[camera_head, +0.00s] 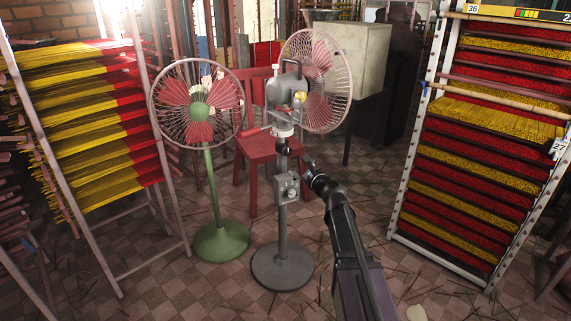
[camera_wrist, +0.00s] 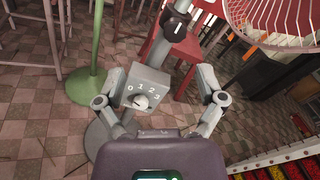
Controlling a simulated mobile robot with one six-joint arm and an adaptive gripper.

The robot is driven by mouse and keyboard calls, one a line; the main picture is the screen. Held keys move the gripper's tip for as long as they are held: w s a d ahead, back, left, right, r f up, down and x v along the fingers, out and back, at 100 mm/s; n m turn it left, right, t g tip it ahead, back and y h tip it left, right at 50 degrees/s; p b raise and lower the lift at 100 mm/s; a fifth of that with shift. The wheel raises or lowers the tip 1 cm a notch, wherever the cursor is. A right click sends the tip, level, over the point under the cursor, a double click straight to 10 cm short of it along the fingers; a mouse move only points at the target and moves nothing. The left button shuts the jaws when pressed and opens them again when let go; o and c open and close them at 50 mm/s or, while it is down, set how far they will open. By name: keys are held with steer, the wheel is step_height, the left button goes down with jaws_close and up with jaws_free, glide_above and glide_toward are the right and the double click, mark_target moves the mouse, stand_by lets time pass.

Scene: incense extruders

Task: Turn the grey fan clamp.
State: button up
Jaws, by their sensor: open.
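The grey fan (camera_head: 283,235) stands on a round grey base, with its pink-bladed caged head at the top. The black clamp (camera_head: 283,148) is on its pole below the head. In the wrist view the clamp (camera_wrist: 177,26) is a dark collar with a white mark, at the top centre. Below it, the grey control box (camera_wrist: 148,88) has a white dial numbered 0 to 3. My gripper (camera_wrist: 160,82) is open and empty, its fingers spread on either side of the box in the picture; contact cannot be told. In the head view my gripper (camera_head: 309,170) is right of the pole.
A green fan (camera_head: 222,240) stands close on the left. A red chair (camera_head: 255,150) is behind the grey pole. Racks of yellow and red incense stand at left (camera_head: 95,130) and right (camera_head: 480,150). The tiled floor in front is mostly clear, with scattered sticks.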

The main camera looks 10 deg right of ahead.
mark_target(287, 152)
steer(key=shift+w+d+f+m+t+h+b, duration=0.25)
steer(key=shift+w+d+f+m+b, duration=0.1)
steer(key=shift+d+m, duration=0.2)
steer(key=shift+w+d+f+m+t+h+b, duration=0.2)
steer(key=shift+d+f+m+h, duration=0.15)
steer(key=shift+m, duration=0.3)
steer(key=shift+w, duration=0.1)
steer(key=x, duration=1.3)
steer(key=shift+w+a, duration=0.2)
steer(key=shift+w, duration=0.1)
steer(key=shift+c, duration=0.2)
steer(key=c, duration=1.1)
steer(key=shift+a, duration=0.2)
